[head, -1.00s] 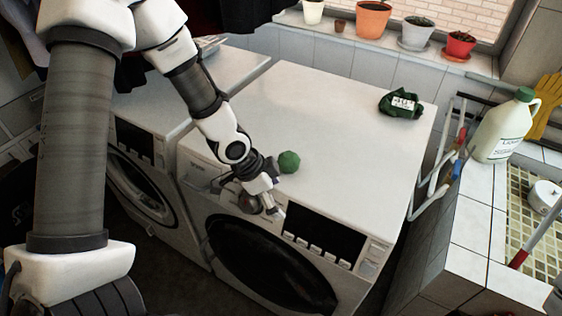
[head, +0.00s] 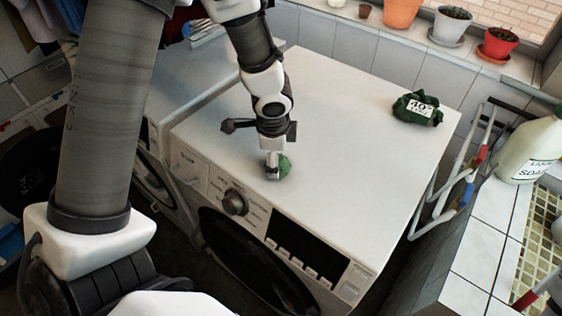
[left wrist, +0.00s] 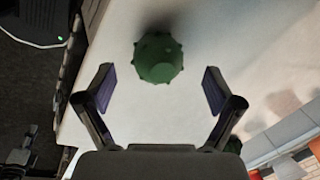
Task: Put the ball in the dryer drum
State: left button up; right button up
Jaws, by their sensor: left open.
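The green knobbly ball (head: 284,166) rests on the white top of the front-loading machine, near its front edge. My left gripper (head: 272,170) is just above the top, with the ball partly hidden behind its fingers. In the left wrist view the ball (left wrist: 158,57) lies ahead of the open fingers of the left gripper (left wrist: 160,88), centred between them and not touching them. The machine's round dark door (head: 235,260) is below on its front face; the drum inside cannot be seen. My right gripper is not in view.
A dark green cloth bundle with a white label (head: 418,108) lies at the back right of the machine top. A white rack (head: 455,190) stands at the right side. Potted plants (head: 451,25) line the sill. A white jug (head: 530,150) stands far right. The middle top is clear.

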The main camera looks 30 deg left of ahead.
pick_arm(q)
jog(key=f, duration=0.1)
jog(key=f+b, duration=0.1)
jog(key=f, duration=0.3)
jog(key=shift+w+b, duration=0.3)
jog(key=shift+b, duration=0.1)
jog(key=shift+w+d+f, duration=0.1)
jog(key=shift+w+f, duration=0.1)
jog(key=shift+w, duration=0.25)
jog(key=shift+s+r, duration=0.2)
jog(key=shift+s, duration=0.1)
jog(key=c, duration=0.4)
jog(key=shift+s, duration=0.15)
jog(key=c, duration=1)
